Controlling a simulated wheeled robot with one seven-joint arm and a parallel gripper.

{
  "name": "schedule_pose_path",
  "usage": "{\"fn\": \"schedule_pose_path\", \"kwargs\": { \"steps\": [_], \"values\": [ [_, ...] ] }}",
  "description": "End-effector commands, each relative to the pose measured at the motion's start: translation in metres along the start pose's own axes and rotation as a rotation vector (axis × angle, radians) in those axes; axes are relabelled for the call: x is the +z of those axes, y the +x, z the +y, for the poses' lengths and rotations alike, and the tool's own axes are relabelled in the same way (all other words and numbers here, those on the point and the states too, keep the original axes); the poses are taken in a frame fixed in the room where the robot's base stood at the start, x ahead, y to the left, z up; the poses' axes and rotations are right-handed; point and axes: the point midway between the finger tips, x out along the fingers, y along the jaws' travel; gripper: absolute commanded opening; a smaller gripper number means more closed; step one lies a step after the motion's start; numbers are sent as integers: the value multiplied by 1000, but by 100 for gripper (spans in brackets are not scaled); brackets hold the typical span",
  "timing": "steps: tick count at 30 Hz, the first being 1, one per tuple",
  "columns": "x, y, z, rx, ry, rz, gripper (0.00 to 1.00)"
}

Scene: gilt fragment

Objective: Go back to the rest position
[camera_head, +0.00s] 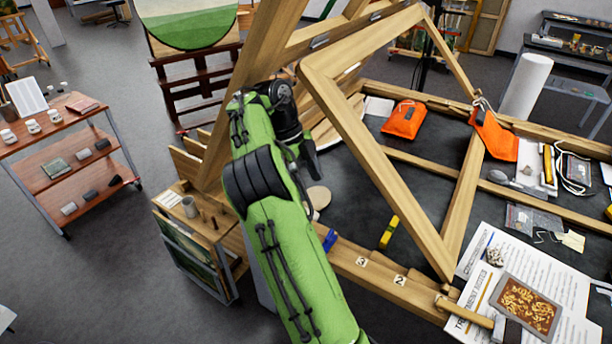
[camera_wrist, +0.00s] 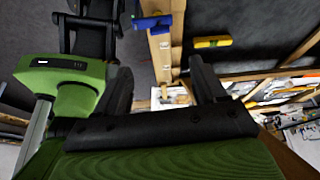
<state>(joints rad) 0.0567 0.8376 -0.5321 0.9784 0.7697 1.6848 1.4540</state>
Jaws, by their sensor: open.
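My green arm reaches up from the bottom of the head view, and my black gripper (camera_head: 311,160) is at its far end, above the left side of the wooden worktable frame. In the wrist view my gripper (camera_wrist: 160,85) shows two black fingers standing apart with nothing between them. It is open and empty. In the head view the fingers are partly hidden by the wrist. A gilt fragment (camera_head: 526,303) lies on printed sheets at the lower right, well apart from my gripper.
A tilted wooden frame (camera_head: 375,170) rises close to the right of my arm. An easel (camera_head: 195,85) stands behind. A shelf cart (camera_head: 75,150) is at the left. Orange pouches (camera_head: 404,119), a yellow level (camera_head: 389,232) and a blue clamp (camera_head: 329,240) are on the table.

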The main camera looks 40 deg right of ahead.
Motion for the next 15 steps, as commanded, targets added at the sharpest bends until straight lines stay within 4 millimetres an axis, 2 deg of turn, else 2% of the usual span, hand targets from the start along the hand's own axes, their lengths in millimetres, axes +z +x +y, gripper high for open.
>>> {"fn": "schedule_pose_path", "kwargs": {
  "steps": [8,10,13,15],
  "values": [
    [-1,0,0,0,-3,-2,70],
    [-6,-5,3,-1,-46,-13,70],
    [-26,-21,16,-20,-235,-62,70],
    [-45,-34,33,-56,-463,-112,70]
  ]
}}
